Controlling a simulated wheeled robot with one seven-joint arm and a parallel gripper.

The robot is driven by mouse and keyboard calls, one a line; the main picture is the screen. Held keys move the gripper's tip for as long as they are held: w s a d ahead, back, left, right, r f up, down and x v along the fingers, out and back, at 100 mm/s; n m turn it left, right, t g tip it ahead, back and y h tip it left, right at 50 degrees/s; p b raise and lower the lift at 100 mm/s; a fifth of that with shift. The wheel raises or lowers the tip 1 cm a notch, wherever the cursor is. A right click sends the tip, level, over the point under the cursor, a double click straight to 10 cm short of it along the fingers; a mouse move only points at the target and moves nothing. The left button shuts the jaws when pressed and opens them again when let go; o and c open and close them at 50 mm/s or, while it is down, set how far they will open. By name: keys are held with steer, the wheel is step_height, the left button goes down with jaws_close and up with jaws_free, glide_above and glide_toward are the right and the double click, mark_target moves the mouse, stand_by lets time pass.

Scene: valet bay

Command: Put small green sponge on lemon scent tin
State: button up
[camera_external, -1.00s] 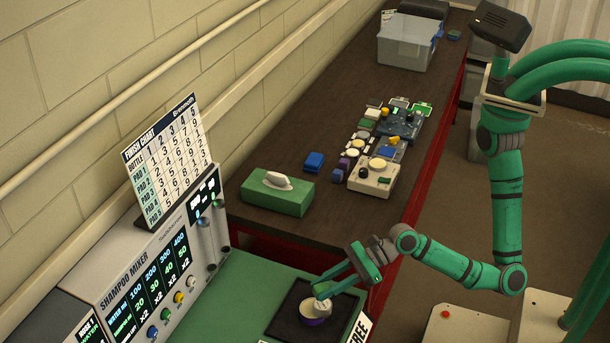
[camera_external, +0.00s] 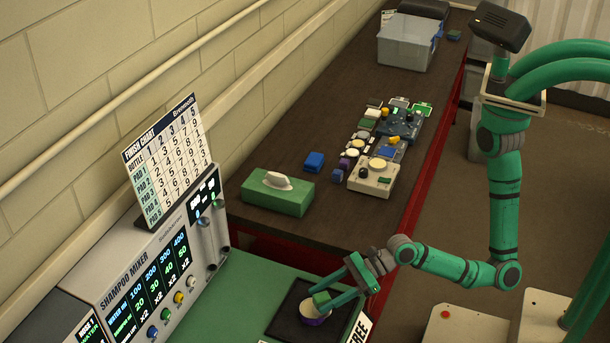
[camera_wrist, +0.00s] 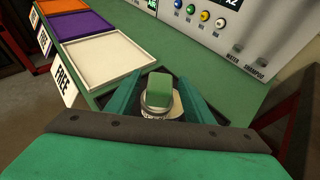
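The small green sponge (camera_external: 321,297) is a green block. My gripper (camera_external: 328,294) has one finger on each side of the sponge. The wrist view shows the fingers apart, with gaps beside the sponge. The tin stands on a dark tray (camera_external: 283,318).
The shampoo mixer (camera_external: 150,290) stands left of the tray. The wrist view shows a white tray (camera_wrist: 97,58), a purple tray (camera_wrist: 82,24) and a FREE card (camera_wrist: 65,85). A tissue box (camera_external: 277,196) and several small items are on the dark bench behind.

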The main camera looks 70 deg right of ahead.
steer(key=shift+r, duration=0.1)
steer(key=v, duration=1.2)
stand_by(0.5)
